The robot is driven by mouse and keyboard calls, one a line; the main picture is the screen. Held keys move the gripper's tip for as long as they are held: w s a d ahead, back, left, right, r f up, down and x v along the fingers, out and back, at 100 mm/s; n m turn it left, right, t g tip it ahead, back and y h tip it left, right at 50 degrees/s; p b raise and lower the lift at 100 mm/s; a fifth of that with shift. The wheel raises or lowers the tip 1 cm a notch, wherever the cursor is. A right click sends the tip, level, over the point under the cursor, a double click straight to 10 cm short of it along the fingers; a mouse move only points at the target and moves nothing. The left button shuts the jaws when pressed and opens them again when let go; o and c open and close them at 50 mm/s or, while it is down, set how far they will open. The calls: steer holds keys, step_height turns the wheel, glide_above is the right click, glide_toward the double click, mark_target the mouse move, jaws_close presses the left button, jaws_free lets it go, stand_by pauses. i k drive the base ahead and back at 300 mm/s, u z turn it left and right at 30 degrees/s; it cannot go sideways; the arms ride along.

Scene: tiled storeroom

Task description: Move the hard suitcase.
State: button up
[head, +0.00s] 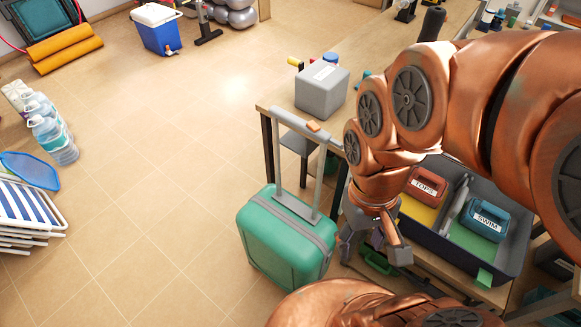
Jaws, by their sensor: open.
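The hard suitcase (284,241) is green with a grey band. It stands upright on the tiled floor beside the table, with its grey pull handle (321,170) raised. My gripper (374,250) is open and points down, just right of the suitcase in the picture. I see no contact between them, but the exact gap in depth is hard to tell. Part of my arm covers the area below the suitcase, so its lower end is partly hidden.
On the wooden table (268,112) are a grey box (321,90) and an open dark case (508,262) with pouches marked TOPS (424,186) and SWIM (486,218). Water bottles (50,138) and striped folded chairs (24,206) stand left. A blue cooler (158,34) stands behind. The middle floor is clear.

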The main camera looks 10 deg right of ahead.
mark_target(281, 238)
steer(key=u, duration=0.6)
steer(key=k, duration=1.35)
steer(key=u, duration=0.85)
steer(key=i, duration=1.25)
steer(key=z, duration=0.75)
